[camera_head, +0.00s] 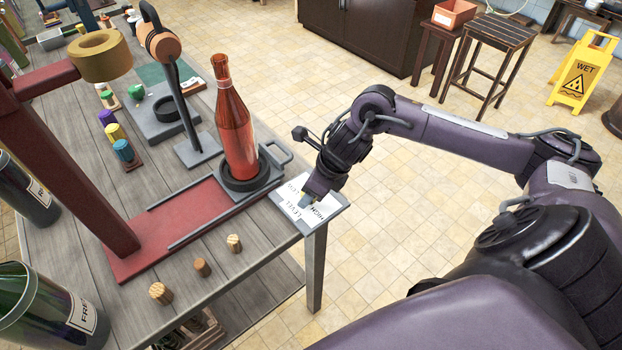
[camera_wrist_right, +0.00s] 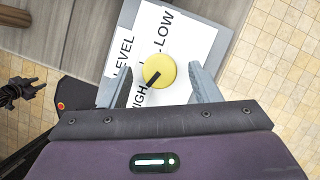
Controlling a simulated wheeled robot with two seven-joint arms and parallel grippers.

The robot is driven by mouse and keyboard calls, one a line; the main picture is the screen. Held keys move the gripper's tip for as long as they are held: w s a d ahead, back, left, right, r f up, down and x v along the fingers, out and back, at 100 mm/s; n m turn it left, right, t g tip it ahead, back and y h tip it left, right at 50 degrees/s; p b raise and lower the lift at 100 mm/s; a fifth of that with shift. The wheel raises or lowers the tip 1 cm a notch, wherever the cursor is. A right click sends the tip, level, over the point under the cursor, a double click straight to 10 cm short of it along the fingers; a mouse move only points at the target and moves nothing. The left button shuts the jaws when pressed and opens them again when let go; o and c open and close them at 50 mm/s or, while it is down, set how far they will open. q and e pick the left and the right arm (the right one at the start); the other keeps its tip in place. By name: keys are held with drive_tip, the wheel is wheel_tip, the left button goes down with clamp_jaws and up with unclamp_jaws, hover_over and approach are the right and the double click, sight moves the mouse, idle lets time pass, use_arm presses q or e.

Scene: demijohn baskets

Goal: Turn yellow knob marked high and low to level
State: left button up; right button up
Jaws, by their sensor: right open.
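The yellow knob (camera_wrist_right: 160,66) is round, with a black pointer mark running from near its middle toward the lower left, toward the word HIGH. It sits on a white label card (camera_wrist_right: 190,42) printed LEVEL, LOW and HIGH; the card also shows at the table corner in the head view (camera_head: 284,212). My right gripper (camera_wrist_right: 161,72) is open, its two grey fingers on either side of the knob, with visible gaps. In the head view my right gripper (camera_head: 309,198) is over the card and mostly hides the knob. My left gripper is not seen in the head view.
A red bottle (camera_head: 234,125) stands in a dark ring beside the card on the wooden table (camera_head: 240,280). Several corks, including one near the front edge (camera_head: 234,243), lie nearby.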

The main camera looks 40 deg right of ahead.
drive_tip(key=shift+w+a+f, duration=0.1)
drive_tip(key=shift+f, duration=0.25)
drive_tip(key=c, duration=1)
